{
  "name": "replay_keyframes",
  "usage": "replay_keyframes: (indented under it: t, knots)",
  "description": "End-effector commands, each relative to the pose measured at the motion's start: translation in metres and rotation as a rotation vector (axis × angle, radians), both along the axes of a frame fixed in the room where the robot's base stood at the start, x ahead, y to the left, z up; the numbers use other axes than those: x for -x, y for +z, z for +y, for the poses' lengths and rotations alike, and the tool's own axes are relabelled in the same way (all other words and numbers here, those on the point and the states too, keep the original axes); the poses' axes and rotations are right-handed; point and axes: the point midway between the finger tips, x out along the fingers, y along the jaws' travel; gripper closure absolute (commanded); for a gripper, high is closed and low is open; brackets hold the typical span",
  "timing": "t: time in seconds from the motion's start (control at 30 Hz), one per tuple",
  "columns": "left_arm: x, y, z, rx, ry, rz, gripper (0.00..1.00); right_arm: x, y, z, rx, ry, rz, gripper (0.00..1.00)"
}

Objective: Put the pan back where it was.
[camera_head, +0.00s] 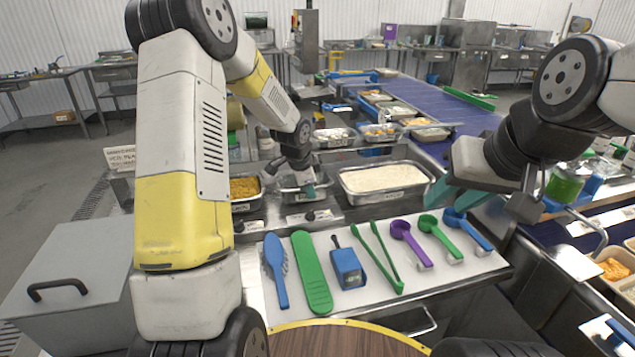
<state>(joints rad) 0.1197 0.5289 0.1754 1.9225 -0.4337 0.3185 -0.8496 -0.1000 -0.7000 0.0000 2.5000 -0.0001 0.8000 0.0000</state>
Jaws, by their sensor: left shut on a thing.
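A small metal pan (289,181) is at the back of the counter, between a pan of orange-yellow food (244,187) and a large pan of white rice (385,178). My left gripper (309,190) reaches down to the pan's near side and is shut on it. The gripper and wrist hide part of the pan and its contents. I cannot tell whether the pan rests in its slot or hangs just above it. My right gripper (458,197) is right of the rice pan, with its teal fingers apart and nothing seen between them.
More filled pans (380,132) stand behind, beside a blue conveyor (450,105). A grey lidded bin (70,290) stands left.

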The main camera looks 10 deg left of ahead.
Motion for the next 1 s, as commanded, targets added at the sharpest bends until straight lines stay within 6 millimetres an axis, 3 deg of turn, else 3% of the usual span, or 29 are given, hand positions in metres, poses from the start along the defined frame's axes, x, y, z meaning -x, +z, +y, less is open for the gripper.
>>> replay_keyframes:
  t: [0.07, 0.1, 0.2, 0.63, 1.0]
  knots:
    - [0.0, 0.0, 0.0, 0.0, 0.001, 0.0, 1.0, 0.0, 0.0, 0.0, 0.0, 0.0, 0.0, 0.64]
    - [0.001, 0.0, 0.001, 0.0, 0.001, 0.001, 0.83, 0.0, 0.0, 0.0, 0.0, 0.0, 0.0, 0.64]
    - [0.001, 0.0, 0.001, 0.0, 0.002, 0.002, 0.65, 0.0, 0.0, 0.0, 0.0, 0.0, 0.0, 0.64]
    - [0.004, 0.009, 0.002, 0.001, 0.003, -0.001, 0.65, 0.0, 0.0, 0.0, 0.0, 0.0, 0.0, 0.64]
    - [0.033, 0.077, 0.01, -0.001, 0.004, -0.002, 0.65, 0.0, 0.0, 0.0, 0.0, 0.0, 0.0, 0.64]
